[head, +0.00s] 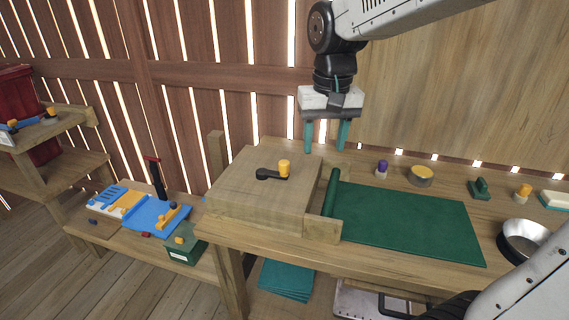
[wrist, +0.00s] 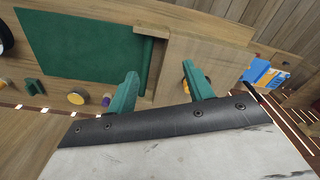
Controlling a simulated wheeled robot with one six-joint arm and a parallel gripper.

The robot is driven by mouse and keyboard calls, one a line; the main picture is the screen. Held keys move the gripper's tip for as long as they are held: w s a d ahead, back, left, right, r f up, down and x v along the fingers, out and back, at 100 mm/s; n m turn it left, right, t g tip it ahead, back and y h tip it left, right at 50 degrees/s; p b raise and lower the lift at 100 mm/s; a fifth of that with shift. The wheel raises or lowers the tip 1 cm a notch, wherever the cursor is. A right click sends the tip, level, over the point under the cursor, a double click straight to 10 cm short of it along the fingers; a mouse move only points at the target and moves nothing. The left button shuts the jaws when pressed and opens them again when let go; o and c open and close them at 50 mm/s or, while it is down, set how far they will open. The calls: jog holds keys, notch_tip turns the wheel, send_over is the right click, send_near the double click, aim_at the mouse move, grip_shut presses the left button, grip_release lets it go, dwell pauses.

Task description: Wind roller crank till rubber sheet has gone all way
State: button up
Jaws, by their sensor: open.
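The crank, a black arm with a yellow knob (head: 284,167), lies on top of a wooden box (head: 240,195) left of the roller. The knob also shows between my fingers' far side in the wrist view (wrist: 187,82), partly hidden by a finger. The green roller (head: 331,192) stands at the box's right side. The green rubber sheet (head: 415,226) lies flat on the bench, stretching right from the roller; it also shows in the wrist view (wrist: 80,42). My gripper (head: 325,150) is open and empty, above and behind the box, up and right of the crank.
On the bench's back edge stand a purple-topped peg (head: 382,168), a yellow tin (head: 420,176), a green block (head: 480,188) and a yellow-knobbed piece (head: 522,193). A metal bowl (head: 526,240) sits at right. A lower side table (head: 105,232) holds blue and yellow parts.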

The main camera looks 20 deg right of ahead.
jog(key=w+f+m, duration=0.1)
jog(key=w+f, duration=0.2)
jog(key=w, duration=0.6)
jog(key=m, duration=0.1)
send_over(284, 162)
jog(key=shift+g, duration=0.3)
notch_tip(284, 162, down, 7)
jog(key=shift+s+r, duration=0.1)
jog(key=shift+r, duration=0.05)
notch_tip(284, 162, down, 8)
jog(key=shift+r, duration=0.15)
grip_shut()
